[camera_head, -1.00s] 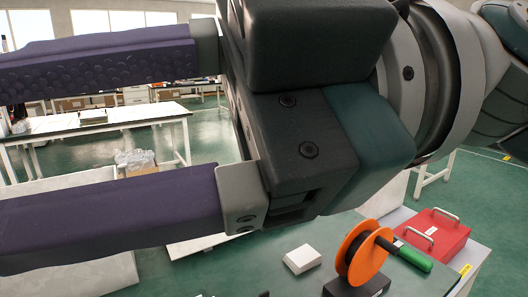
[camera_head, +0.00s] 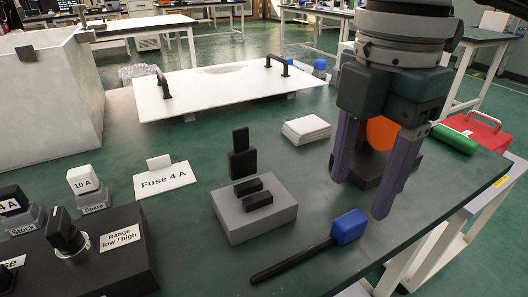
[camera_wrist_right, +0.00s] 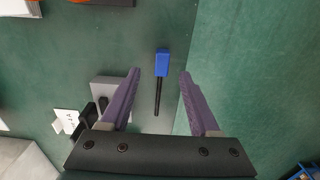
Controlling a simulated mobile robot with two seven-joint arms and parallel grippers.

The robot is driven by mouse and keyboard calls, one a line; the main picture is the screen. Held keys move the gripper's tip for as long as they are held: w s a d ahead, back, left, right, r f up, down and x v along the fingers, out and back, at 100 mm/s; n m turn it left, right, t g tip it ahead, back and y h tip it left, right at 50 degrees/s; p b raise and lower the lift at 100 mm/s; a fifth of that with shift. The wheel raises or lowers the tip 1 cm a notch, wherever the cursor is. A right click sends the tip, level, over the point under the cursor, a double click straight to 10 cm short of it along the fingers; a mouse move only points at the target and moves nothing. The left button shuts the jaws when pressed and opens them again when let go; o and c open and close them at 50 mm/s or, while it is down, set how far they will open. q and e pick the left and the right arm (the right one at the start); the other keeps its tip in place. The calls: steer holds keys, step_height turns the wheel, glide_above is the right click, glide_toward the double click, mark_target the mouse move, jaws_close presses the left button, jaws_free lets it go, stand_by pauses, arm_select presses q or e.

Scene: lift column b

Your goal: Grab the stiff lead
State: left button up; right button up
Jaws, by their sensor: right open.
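The stiff lead is a thin black rod with a blue block (camera_head: 348,227) at one end. It lies on the green bench top near the front edge, right of a grey block. In the right wrist view the lead (camera_wrist_right: 158,95) shows between the finger lines, blue end farther from the palm. My right gripper (camera_head: 358,196) points down with its two purple fingers apart and empty. In the head view it appears just behind and right of the blue end; its exact height above the bench is unclear. My left gripper is not in view.
A grey block (camera_head: 256,217) with black parts stands left of the lead. Behind the fingers are an orange reel (camera_head: 381,133) and a green cylinder (camera_head: 455,139). A red case (camera_head: 480,130) is at right. A white plate with handles (camera_head: 215,88) lies at the back.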

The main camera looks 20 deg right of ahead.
mark_target(351, 219)
steer(key=f, duration=0.2)
steer(key=f+b, duration=0.1)
steer(key=f, duration=0.2)
steer(key=shift+s+a+f, duration=0.1)
steer(key=shift+s, duration=0.1)
jaws_close()
stand_by(0.4)
